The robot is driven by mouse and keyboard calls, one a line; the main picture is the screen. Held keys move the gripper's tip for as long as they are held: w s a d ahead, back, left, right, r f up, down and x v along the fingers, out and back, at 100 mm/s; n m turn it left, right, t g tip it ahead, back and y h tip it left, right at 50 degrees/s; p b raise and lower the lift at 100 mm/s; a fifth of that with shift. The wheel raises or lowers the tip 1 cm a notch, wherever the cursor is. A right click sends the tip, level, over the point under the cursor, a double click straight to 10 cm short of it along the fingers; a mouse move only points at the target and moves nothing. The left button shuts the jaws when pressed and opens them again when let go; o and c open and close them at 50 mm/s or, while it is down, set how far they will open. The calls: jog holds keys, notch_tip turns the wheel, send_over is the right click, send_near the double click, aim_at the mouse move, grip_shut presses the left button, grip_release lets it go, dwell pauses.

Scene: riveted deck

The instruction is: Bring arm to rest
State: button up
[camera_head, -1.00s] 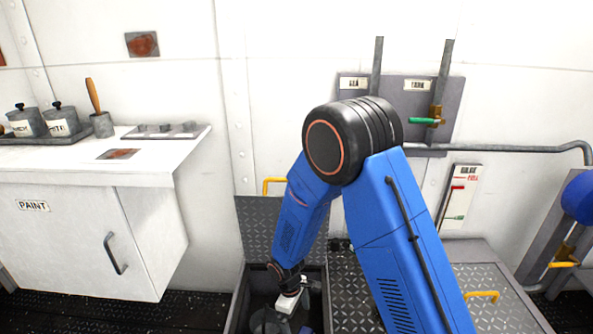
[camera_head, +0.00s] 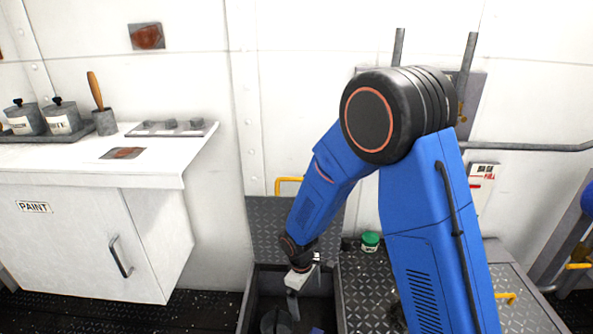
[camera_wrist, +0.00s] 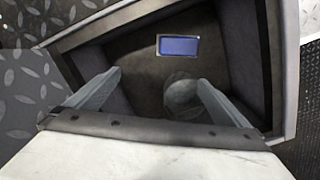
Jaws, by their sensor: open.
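My gripper (camera_head: 293,290) is at the end of my blue arm, over the open locker (camera_head: 250,303) in the deck. In the wrist view my gripper (camera_wrist: 150,88) has its two fingers spread wide with nothing between them. Inside the open locker (camera_wrist: 268,60) lie a blue rectangular thing (camera_wrist: 178,46) and a grey round thing (camera_wrist: 183,92) on its floor. The round thing (camera_head: 275,322) also shows in the head view, below the fingers.
The raised lid (camera_head: 275,215) stands behind the opening. A green-lidded jar (camera_head: 370,241) sits on the plated deck to its right. A white paint cabinet (camera_head: 80,235) stands at the left. Pipes (camera_head: 530,146) run along the wall at the right.

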jog(key=s+d+r+m+t+y, duration=0.1)
jog(key=s+d+r+m, duration=0.15)
jog(key=d+r, duration=0.65)
jog(key=s+d+r+m+t, duration=0.1)
jog(key=s+d+r+m, duration=0.15)
jog(key=d+r, duration=0.7)
jog(key=s+d+r+m+t, duration=0.1)
jog(key=s+d+r+m, duration=0.2)
jog(key=s+r, duration=0.5)
jog(key=s+d+r+m+t, duration=0.2)
jog(key=s+d+r+m, duration=0.1)
jog(key=s+r, duration=0.4)
jog(key=s+d, duration=0.1)
jog(key=s, duration=0.1)
jog(key=shift+s+d+r+m, duration=0.15)
jog(key=shift+s+r+m, duration=0.15)
jog(key=shift+r+m, duration=0.1)
